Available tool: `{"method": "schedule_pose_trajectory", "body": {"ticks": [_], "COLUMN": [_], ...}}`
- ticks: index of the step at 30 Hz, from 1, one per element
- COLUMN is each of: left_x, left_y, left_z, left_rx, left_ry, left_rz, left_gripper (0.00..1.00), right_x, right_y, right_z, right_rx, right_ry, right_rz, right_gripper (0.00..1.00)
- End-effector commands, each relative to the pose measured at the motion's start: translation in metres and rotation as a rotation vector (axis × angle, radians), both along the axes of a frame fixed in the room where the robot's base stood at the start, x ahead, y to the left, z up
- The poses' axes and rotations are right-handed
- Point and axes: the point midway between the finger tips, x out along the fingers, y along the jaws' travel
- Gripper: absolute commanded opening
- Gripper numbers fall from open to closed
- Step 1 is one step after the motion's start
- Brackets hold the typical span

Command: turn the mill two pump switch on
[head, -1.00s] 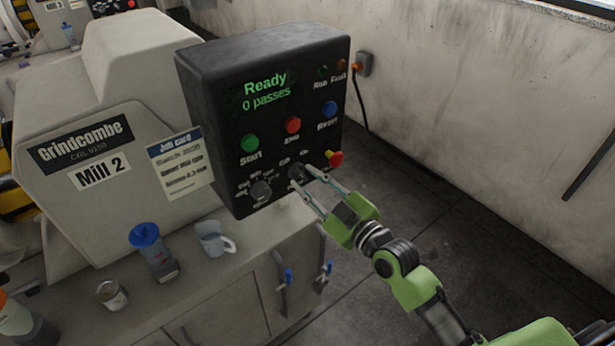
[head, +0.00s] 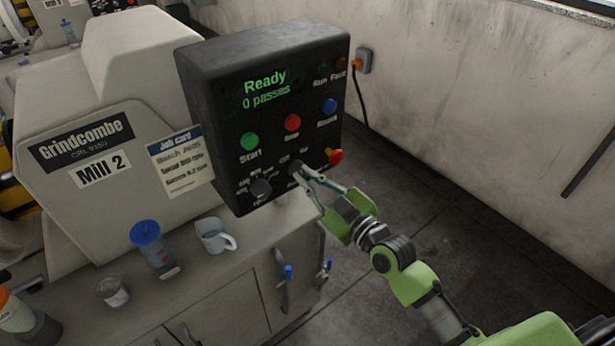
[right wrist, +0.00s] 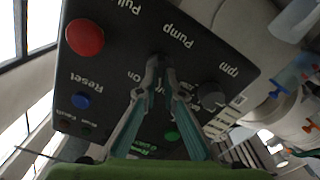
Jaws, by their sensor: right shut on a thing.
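The black control box (head: 225,110) of Mill 2 carries the pump switch (head: 295,166), a small dark knob low on its front, labelled Off and On. My right gripper (head: 300,175) is at this knob with its fingertips closed on it. In the right wrist view the fingertips (right wrist: 161,64) meet at the switch under the word Pump, and they hide most of it. Which way the switch points cannot be made out. The display reads Ready, 0 passes. My left gripper is not in view.
The rpm knob (head: 261,189) is left of the switch, and a red pull button (head: 334,156) is close on its right. Start (head: 250,141), stop (head: 292,122) and reset (head: 329,107) buttons sit above. A mug (head: 213,237) and blue-lidded container (head: 147,236) stand on the counter below.

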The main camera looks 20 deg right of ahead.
Motion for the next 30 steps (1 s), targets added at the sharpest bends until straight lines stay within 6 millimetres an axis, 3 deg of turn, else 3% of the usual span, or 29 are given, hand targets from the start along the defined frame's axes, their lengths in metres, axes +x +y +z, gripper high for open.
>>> {"method": "schedule_pose_trajectory", "body": {"ticks": [30], "left_x": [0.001], "left_y": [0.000], "left_z": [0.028], "left_rx": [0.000], "left_ry": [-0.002], "left_rz": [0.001], "left_gripper": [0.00], "right_x": [0.002], "right_y": [-0.004], "right_z": [0.001], "right_rx": [0.793], "right_ry": [0.288], "right_rz": [0.000], "right_gripper": [0.00]}}
